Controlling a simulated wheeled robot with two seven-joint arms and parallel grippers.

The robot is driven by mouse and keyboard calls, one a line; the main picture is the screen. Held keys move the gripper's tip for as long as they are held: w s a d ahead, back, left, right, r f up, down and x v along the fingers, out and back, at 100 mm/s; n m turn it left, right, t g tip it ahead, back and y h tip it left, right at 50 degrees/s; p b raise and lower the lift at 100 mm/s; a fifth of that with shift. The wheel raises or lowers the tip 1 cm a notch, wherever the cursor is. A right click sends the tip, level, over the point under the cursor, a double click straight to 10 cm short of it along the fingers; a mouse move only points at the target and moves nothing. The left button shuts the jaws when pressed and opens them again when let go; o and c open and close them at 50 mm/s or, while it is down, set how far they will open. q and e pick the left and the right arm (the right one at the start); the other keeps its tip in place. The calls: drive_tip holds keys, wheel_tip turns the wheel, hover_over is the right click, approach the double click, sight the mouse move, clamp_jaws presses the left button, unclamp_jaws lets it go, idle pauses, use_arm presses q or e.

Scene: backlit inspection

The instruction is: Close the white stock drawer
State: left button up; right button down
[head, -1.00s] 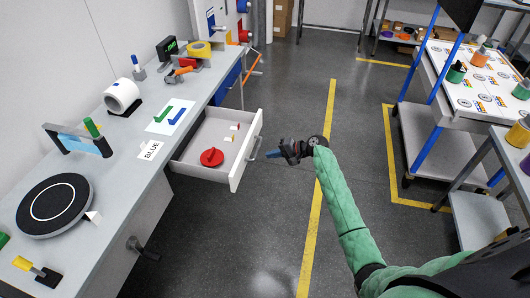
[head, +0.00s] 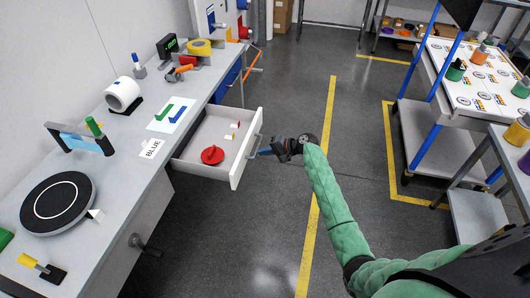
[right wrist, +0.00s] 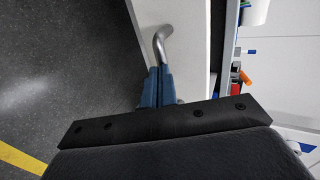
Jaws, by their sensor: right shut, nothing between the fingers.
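The white stock drawer (head: 240,165) stands pulled out from under the grey bench in the head view. A grey bar handle (head: 254,146) is on its front, and a red round part (head: 212,156) lies inside. My right gripper (head: 262,153) is shut and empty, with its blue fingertips just in front of the drawer front beside the handle. In the right wrist view the closed fingers (right wrist: 156,88) overlap one end of the handle (right wrist: 161,40), close to the white drawer front (right wrist: 184,35). I cannot tell whether they touch. My left gripper is not in view.
The bench (head: 130,178) carries a black round turntable (head: 57,203), a white roll (head: 122,94) and a card reading BLUE (head: 151,148). Small blocks also lie in the drawer. The floor right of the drawer is clear. A cart (head: 440,125) stands at right.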

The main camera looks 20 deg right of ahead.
drive_tip(key=b, duration=0.3)
approach(206, 147)
drive_tip(key=w+a+b, duration=0.1)
drive_tip(key=a, duration=0.1)
drive_tip(key=w+a+b, duration=0.1)
drive_tip(key=w+a, duration=0.1)
drive_tip(key=w+a+b, duration=0.1)
drive_tip(key=a, duration=0.2)
drive_tip(key=shift+w+a+f, duration=0.1)
drive_tip(key=shift+w, duration=0.2)
drive_tip(key=shift+w+a, duration=0.1)
drive_tip(key=shift+a, duration=0.05)
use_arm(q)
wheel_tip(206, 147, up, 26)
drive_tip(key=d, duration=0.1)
use_arm(e)
drive_tip(key=shift+a, duration=0.1)
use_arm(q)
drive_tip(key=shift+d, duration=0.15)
